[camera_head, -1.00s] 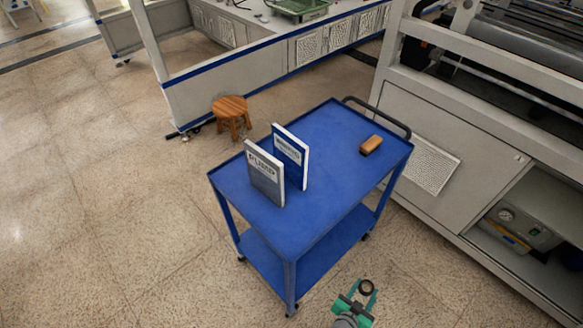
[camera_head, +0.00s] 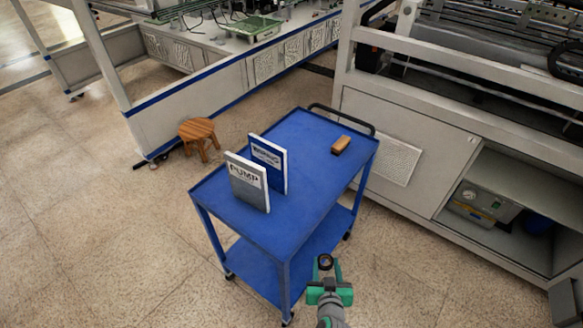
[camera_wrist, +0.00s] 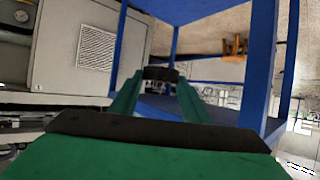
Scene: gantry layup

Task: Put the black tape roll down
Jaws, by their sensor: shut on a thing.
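The black tape roll (camera_head: 325,262) is held between the green fingers of my gripper (camera_head: 325,270), at the lower middle of the head view. In the wrist view the black tape roll (camera_wrist: 160,73) shows edge-on between the fingertips (camera_wrist: 158,80). My gripper is shut on it. In the head view the roll appears in front of the right side of the blue cart (camera_head: 296,222). The wrist view shows cart legs and shelves beyond the roll, and no contact between roll and cart is visible.
The cart top holds two upright books, one marked PUMP (camera_head: 247,183) and a blue one (camera_head: 268,163), and a brown block (camera_head: 341,145). Bare blue surface lies between them. A wooden stool (camera_head: 199,138) stands behind left. A grey machine cabinet (camera_head: 405,150) stands to the right.

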